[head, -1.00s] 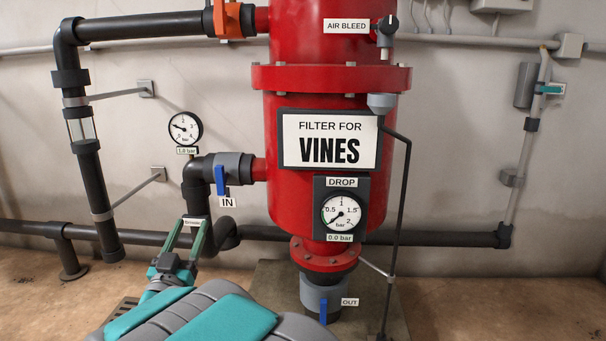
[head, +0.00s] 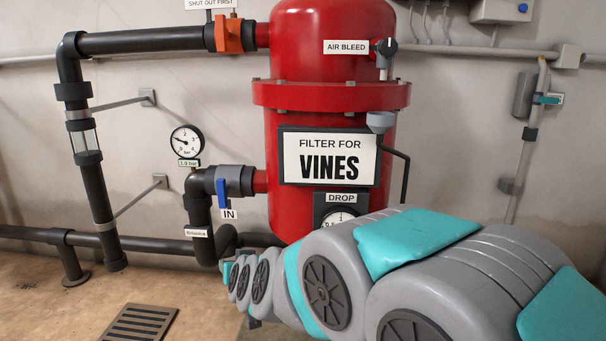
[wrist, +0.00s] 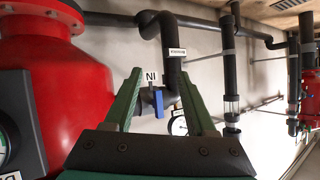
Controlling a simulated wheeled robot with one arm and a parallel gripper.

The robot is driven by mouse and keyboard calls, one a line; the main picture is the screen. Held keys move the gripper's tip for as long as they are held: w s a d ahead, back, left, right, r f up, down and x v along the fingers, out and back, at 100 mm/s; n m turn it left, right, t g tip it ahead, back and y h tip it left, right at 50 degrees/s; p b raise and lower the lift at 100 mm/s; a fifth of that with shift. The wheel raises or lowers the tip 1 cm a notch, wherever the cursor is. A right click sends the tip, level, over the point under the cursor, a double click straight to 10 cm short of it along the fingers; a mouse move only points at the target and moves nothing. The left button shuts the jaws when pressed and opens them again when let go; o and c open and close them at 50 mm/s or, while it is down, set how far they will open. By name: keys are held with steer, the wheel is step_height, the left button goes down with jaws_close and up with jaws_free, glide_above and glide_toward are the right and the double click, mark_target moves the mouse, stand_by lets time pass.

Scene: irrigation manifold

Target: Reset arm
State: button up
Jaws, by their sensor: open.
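My gripper (wrist: 160,68) shows in the wrist view with its two green fingers spread apart and nothing between them. In the head view my arm reaches from the lower right toward the middle, and its own links hide the gripper. The wrist view is upside down. Beyond the fingers it shows the inlet valve with a blue handle (wrist: 158,103) and the IN label (wrist: 151,77). In the head view the blue handle (head: 222,192) points down, apart from my arm.
The red filter tank (head: 330,100) stands in the centre, its drop gauge (head: 340,217) partly covered by my arm. An orange valve (head: 229,34) sits on the upper pipe. A pressure gauge (head: 187,141) is on the left. The floor around the drain grate (head: 138,322) is clear.

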steer(key=s+d+f+m+g+h+p, duration=0.1)
steer(key=s+d+g, duration=0.5)
steer(key=s+d, duration=0.8)
steer(key=s+d+f+m+g+h+p, duration=0.1)
steer(key=s+d+f+g+h+p, duration=0.2)
steer(key=s+d+g, duration=0.4)
steer(key=s+d, duration=0.4)
steer(key=s, duration=0.4)
steer(key=s+d+h, duration=0.1)
steer(key=s+d, duration=0.3)
steer(key=s, duration=0.4)
steer(key=shift+s+d+f+m, duration=0.15)
steer(key=shift+s+d+m, duration=0.15)
steer(key=shift+s+m, duration=0.1)
steer(key=shift+c, duration=0.5)
steer(key=shift+a, duration=0.15)
